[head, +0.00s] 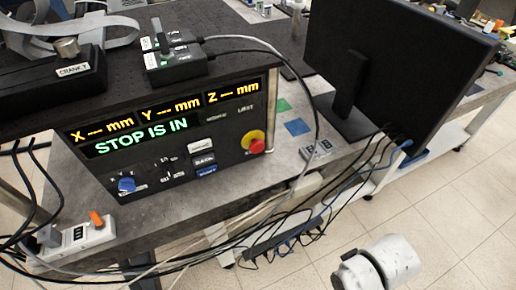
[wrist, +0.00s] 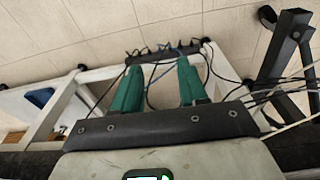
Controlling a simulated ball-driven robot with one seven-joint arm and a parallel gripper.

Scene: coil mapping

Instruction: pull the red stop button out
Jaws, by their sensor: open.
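The red stop button (head: 257,146) sits on a yellow collar (head: 252,137) at the right end of the black control panel (head: 150,165) in the head view. The panel's display (head: 141,137) reads "STOP IS IN" in green. My gripper (wrist: 160,66) shows in the wrist view with two green fingers apart and nothing between them. It points toward the floor and a cable strip below the table, away from the button. The button is not in the wrist view. In the head view only a white part of my arm shows at the lower right; the gripper is out of frame.
A black monitor (head: 400,60) stands right of the panel. Several cables hang over the table's front edge and run past the button's right side. A power switch box (head: 78,236) with an orange switch lies at the lower left. A blue knob (head: 126,185) is on the panel's left.

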